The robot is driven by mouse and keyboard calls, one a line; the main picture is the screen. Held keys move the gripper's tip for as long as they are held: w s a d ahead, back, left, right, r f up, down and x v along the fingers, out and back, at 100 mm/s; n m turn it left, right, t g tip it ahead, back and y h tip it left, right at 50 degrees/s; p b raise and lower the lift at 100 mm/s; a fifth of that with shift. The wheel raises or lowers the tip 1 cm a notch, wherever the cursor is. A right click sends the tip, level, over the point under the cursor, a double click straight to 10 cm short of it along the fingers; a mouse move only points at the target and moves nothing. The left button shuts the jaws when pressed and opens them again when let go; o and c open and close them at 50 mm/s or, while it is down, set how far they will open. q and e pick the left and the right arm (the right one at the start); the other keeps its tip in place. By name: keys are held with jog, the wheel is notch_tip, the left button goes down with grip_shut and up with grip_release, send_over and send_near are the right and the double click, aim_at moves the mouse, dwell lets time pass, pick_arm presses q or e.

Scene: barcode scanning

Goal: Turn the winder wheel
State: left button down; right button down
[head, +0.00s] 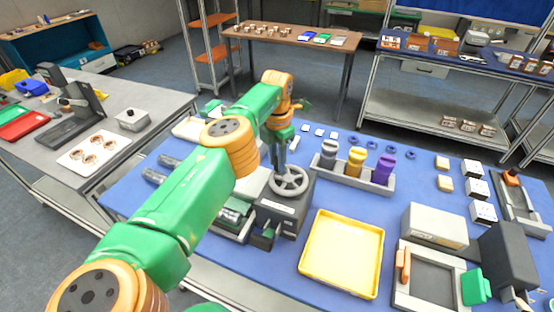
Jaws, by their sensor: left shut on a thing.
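The winder wheel (301,187) is a grey spoked wheel lying on top of a dark box-shaped winder (283,213) on the blue table mat. My left arm comes in from the left and bends down to the wheel from behind. My left gripper (281,167) points down at the far left part of the wheel and is shut on it there. The fingertips are small and partly hidden, so the exact spot gripped is unclear. My right gripper is not in view.
A yellow tray (342,293) stands right of the winder. A grey rack (335,176) with grey, yellow and purple containers stands behind it to the right. A grey box (434,226) and a dark device (505,262) are farther right. Small blue rings and white blocks lie behind.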

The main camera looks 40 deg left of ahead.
pick_arm(q)
jog(key=c, duration=0.9)
grip_release()
jog(key=shift+c, duration=0.2)
jog(key=shift+r, duration=0.1)
